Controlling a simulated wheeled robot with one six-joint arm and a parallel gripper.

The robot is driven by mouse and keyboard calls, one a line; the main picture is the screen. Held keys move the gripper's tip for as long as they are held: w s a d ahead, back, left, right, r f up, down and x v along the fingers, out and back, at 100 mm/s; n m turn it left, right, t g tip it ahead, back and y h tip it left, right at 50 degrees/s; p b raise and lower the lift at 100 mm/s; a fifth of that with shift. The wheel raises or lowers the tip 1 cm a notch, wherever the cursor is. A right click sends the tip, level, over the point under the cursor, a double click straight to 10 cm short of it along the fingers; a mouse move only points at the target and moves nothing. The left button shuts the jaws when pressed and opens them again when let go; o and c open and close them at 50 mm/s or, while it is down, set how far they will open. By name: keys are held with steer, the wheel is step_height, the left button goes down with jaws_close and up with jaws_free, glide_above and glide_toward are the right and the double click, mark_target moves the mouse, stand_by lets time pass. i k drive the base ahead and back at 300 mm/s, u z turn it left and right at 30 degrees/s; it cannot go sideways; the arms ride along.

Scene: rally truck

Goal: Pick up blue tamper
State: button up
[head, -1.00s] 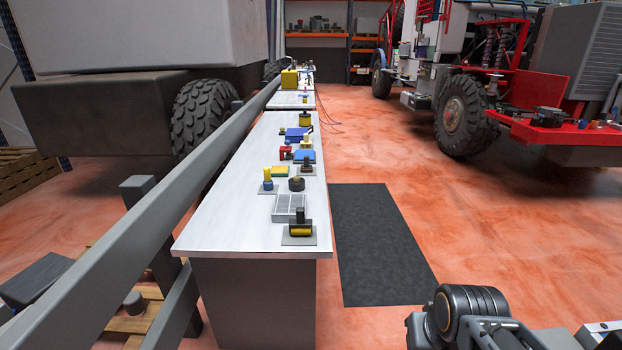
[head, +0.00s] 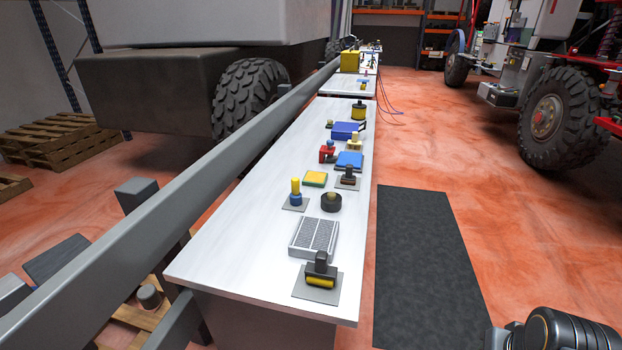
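A small tool with a blue round base and an upright yellow handle (head: 295,190) stands on a thin grey plate on the white workbench (head: 225,250). It looks like the blue tamper. Only a dark rounded link of my arm shows at the bottom right corner, well right of the bench. My gripper is out of the picture, and nothing touches the tool.
A grey ribbed block (head: 315,237) and a black and yellow roller tool (head: 320,272) lie nearer. A grey rail (head: 200,206) borders the bench's left. Right of the bench, a dark mat (head: 425,260) is clear.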

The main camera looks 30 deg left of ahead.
mark_target(295, 196)
steer(key=i, duration=3.2)
steer(key=u, duration=3.75)
steer(key=i, duration=0.5)
steer(key=u, duration=0.05)
